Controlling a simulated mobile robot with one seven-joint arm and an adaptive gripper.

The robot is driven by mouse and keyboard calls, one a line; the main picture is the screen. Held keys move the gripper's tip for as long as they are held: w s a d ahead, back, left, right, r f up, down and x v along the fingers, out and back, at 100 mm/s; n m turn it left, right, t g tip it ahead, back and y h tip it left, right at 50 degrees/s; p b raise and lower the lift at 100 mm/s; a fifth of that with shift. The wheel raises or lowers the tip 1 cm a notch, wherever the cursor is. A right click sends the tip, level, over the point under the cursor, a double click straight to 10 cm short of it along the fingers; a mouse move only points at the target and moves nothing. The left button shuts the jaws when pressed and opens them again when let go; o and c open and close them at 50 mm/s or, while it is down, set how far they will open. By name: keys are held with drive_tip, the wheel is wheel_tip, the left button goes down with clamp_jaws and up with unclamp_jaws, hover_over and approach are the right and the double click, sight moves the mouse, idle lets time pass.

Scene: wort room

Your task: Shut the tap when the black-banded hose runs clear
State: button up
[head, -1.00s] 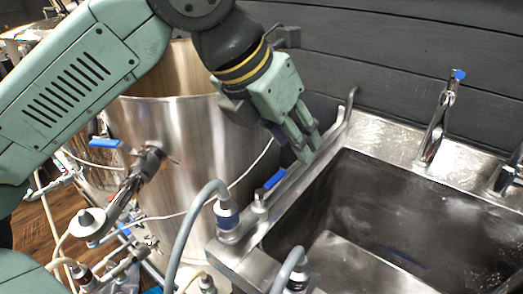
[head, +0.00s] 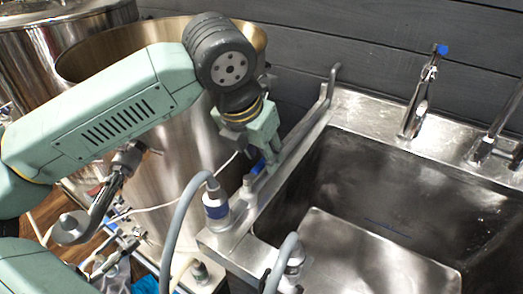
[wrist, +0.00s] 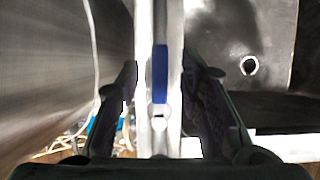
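The tap (head: 248,184) stands on the left rim of the sink and has a blue lever handle (head: 258,167). In the wrist view the blue lever (wrist: 160,75) lies lengthwise between my two fingers, with a visible gap on each side. My gripper (head: 267,161) is open and low over the lever, which it partly hides in the head view. A grey hose with a blue-and-dark band (head: 215,207) stands beside the tap. A second grey hose (head: 284,258) has a dark fitting at the front rim. I cannot tell which is black-banded, nor see any flow.
The steel sink (head: 330,125) lies right of the tap, with a faucet (head: 416,105) behind it. A large steel kettle (head: 165,165) stands close on the left, with a pale thin hose across it. The dark plank wall (head: 400,30) closes the back.

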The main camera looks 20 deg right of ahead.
drive_tip(key=shift+f, duration=0.2)
clamp_jaws()
idle(0.4)
idle(0.4)
